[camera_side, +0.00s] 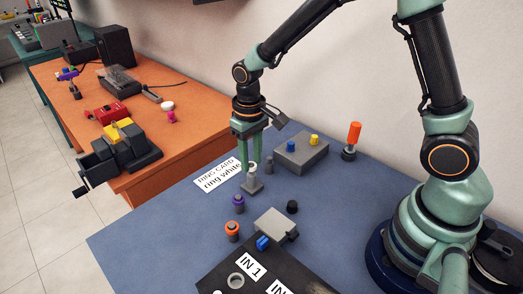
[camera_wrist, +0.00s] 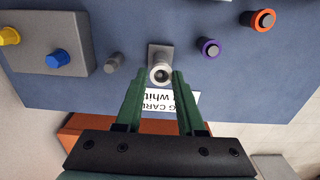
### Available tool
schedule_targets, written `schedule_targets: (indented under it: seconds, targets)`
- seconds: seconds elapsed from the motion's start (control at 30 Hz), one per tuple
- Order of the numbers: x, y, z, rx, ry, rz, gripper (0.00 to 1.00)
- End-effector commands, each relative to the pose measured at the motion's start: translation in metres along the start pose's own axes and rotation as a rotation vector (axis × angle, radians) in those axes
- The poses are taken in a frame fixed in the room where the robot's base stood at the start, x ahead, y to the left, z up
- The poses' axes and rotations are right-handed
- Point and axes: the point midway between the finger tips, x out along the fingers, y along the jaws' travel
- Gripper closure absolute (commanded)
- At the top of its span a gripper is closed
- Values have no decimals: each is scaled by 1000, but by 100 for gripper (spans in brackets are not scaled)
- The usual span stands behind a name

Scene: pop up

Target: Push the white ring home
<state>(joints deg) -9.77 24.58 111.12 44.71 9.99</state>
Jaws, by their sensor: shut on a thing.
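The white ring (camera_wrist: 152,75) sits at the top of a grey post that stands on a small square grey base (camera_side: 253,186). My gripper (camera_side: 249,160) points down over this post. Its green fingertips (camera_wrist: 159,77) are on either side of the ring and shut on it. In the side view the fingers partly cover the white ring (camera_side: 252,167). I cannot tell how far down the post it sits. A white card (camera_side: 217,176) lies on the blue table behind the post, with printing that reads "ring card, ring white".
A purple ring (camera_side: 238,201) and an orange ring (camera_side: 232,228) sit on posts nearby. A bare grey post (camera_side: 269,164) and a grey block (camera_side: 301,154) with blue and yellow knobs stand at right. A dark panel (camera_side: 215,280) lies in front. An orange-topped stick (camera_side: 353,135) stands further right.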

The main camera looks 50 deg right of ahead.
Motion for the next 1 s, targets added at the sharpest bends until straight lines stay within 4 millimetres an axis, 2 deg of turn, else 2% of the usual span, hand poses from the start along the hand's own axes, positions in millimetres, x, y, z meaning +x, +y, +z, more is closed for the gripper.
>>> schedule_targets:
  seconds: [0.83,0.87,0.9,0.93,1.0]
  targets:
    - [21,0,0,-1,-1,0,100]
    - [21,0,0,-1,-1,0,54]
    - [21,0,0,-1,-1,0,39]
    - [21,0,0,-1,-1,0,28]
    - [21,0,0,0,-1,0,27]
